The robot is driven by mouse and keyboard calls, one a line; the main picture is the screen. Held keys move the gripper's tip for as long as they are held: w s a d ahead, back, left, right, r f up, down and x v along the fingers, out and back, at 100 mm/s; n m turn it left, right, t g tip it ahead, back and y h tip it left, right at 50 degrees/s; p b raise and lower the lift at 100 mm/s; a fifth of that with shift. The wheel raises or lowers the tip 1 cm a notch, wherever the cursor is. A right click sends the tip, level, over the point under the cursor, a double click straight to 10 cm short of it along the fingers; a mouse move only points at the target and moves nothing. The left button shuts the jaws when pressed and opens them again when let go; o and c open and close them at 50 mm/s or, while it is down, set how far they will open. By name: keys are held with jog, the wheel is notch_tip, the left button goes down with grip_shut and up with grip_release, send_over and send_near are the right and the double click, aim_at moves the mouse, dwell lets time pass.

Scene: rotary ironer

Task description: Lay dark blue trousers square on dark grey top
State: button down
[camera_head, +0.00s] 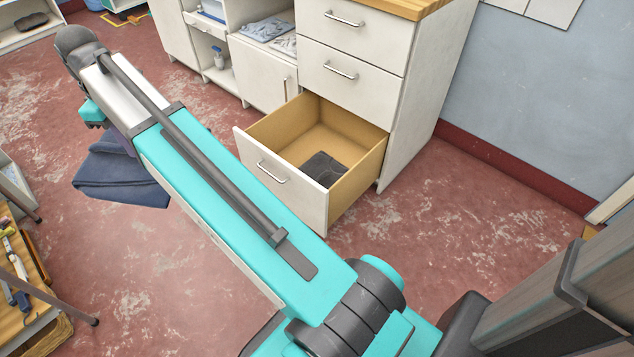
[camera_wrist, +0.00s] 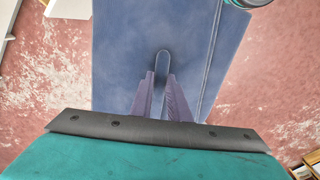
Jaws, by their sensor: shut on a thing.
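The dark blue trousers (camera_head: 120,176) hang below the end of my arm on the left in the head view, above the red floor. They look folded into a flat pad. In the wrist view the trousers (camera_wrist: 120,50) fill the upper middle, with a seam line along their right side. My gripper (camera_wrist: 163,75) is shut on the trousers; its two fingers lie over the cloth. In the head view the fingers are mostly hidden behind my arm. I cannot make out a dark grey top for certain; a dark grey folded cloth (camera_head: 325,168) lies in the open drawer.
The open bottom drawer (camera_head: 253,172) juts out from a white cabinet (camera_head: 410,110). Shelves with folded grey-blue cloths (camera_head: 265,29) stand at the back. A wooden-topped table (camera_head: 35,295) with tools is at the lower left. Red floor (camera_head: 190,260) lies clear between.

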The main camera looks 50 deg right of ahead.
jog(key=shift+f+m+b, duration=0.7)
jog(key=shift+f+b, duration=5.05)
jog(key=shift+f, duration=0.5)
notch_tip(320, 180, up, 9)
jog(key=p, duration=0.8)
jog(key=shift+f+p, duration=0.2)
jog(key=shift+p, duration=0.1)
jog(key=s+d+f+n, duration=0.4)
jog(key=s+d+f, duration=0.3)
jog(key=d, duration=1.2)
jog(key=s+d+f+n, duration=0.4)
jog(key=s+d+f, duration=0.4)
jog(key=d, duration=1.2)
jog(key=s+d+f+n, duration=0.4)
jog(key=s+d+f, duration=0.3)
jog(key=d, duration=1.2)
jog(key=s, duration=0.4)
jog(key=shift+d+f, duration=0.3)
jog(key=shift+f, duration=0.05)
